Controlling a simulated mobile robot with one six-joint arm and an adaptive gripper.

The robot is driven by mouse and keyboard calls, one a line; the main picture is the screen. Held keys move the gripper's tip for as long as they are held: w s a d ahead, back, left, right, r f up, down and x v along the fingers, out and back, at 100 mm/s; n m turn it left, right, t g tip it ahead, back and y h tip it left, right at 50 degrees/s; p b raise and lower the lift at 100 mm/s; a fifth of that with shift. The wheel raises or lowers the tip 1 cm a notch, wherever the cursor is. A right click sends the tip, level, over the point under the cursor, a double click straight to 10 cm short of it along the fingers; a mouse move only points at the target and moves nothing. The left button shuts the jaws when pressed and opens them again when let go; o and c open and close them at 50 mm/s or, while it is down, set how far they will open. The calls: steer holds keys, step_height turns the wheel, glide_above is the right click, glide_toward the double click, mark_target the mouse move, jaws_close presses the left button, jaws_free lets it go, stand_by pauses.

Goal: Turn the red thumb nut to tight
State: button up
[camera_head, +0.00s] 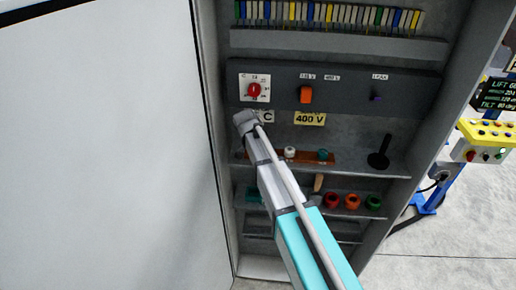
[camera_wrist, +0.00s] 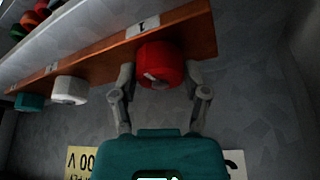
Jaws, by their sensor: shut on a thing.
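The red thumb nut (camera_wrist: 160,62) sits on a copper-coloured bar (camera_wrist: 105,58) in the wrist view, below a small white label with a dark mark. My gripper (camera_wrist: 160,75) has one finger on each side of the nut and is shut on it. In the head view my arm hides the nut, and my fingers cannot be made out there. The bar (camera_head: 306,157) shows to the right of my arm, inside the cabinet.
A white nut (camera_head: 290,152) and a teal nut (camera_head: 322,155) stand on the same bar. Above are a red rotary switch (camera_head: 254,90) and an orange switch (camera_head: 306,94). A black lever (camera_head: 380,155) stands to the right. The open cabinet door (camera_head: 110,150) fills the left.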

steer(key=m, duration=0.2)
steer(key=m+g+h, duration=0.1)
steer(key=m, duration=0.2)
steer(key=shift+w+a+m+h, duration=0.1)
steer(key=shift+w+m+h, duration=0.05)
steer(key=shift+m+h, duration=0.15)
steer(key=m+g, duration=0.1)
steer(key=m, duration=0.1)
steer(key=m+g, duration=0.1)
steer(key=m, duration=0.1)
steer(key=shift+m+h, duration=0.3)
steer(key=shift+m, duration=0.1)
steer(key=o, duration=1.1)
steer(key=shift+o, duration=0.2)
